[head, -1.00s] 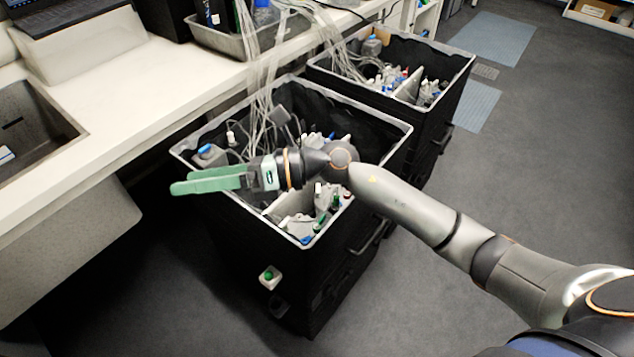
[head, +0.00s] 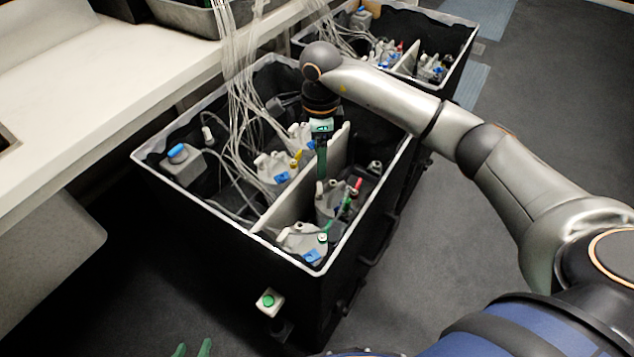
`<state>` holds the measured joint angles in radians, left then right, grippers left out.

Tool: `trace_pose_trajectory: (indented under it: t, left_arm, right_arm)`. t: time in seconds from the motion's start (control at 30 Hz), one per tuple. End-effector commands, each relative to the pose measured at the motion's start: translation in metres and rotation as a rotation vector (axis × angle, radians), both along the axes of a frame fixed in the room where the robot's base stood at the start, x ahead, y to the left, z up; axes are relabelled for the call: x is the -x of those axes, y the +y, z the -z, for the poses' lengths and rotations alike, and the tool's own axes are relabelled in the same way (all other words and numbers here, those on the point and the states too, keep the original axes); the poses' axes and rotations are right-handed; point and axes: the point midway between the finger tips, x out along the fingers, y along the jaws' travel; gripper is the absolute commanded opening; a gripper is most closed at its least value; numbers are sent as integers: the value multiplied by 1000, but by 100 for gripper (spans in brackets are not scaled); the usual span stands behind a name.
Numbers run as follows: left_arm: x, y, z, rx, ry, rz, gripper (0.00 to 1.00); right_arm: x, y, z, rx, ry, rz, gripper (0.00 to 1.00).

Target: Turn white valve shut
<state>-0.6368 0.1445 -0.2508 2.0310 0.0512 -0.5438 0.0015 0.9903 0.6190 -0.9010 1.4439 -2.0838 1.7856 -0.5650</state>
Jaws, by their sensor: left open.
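The near black bin (head: 215,225) holds several grey fittings with small coloured valves. A pale, whitish valve part (head: 319,188) stands just below the fingers of the gripper whose arm comes in from the right. I cannot tell for sure that it is the white valve, or whether the fingers touch it. That right gripper (head: 322,175) points down into the bin, seen edge-on, so its opening is hidden. My left gripper (head: 192,349) shows only two green fingertips, apart, at the bottom edge.
A white divider (head: 300,195) splits the bin. Red (head: 358,184), yellow (head: 297,157) and blue (head: 311,256) parts stand close around. Clear tubes (head: 238,90) hang into the bin. A second bin (head: 462,45) stands behind. The white counter (head: 95,110) borders the left.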

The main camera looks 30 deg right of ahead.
Motion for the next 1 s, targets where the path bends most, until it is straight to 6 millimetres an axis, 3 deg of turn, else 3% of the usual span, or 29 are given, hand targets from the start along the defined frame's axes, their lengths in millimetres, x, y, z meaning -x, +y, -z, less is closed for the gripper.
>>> trace_pose_trajectory:
  t: [0.3, 0.5, 0.9, 1.0]
  left_arm:
    - [0, 1, 6, -1, -2, -2, 50]
    - [0, 2, 8, -2, -2, -3, 50]
    - [1, 3, 9, -3, -1, -4, 50]
    - [1, 3, 9, -4, -1, -4, 50]
  right_arm:
    - [1, 2, 68, -4, 3, -1, 80]
    - [1, 1, 93, -4, 2, -1, 80]
    - [0, 1, 100, -3, 0, -1, 80]
    - [0, 1, 100, -3, 0, -1, 70]
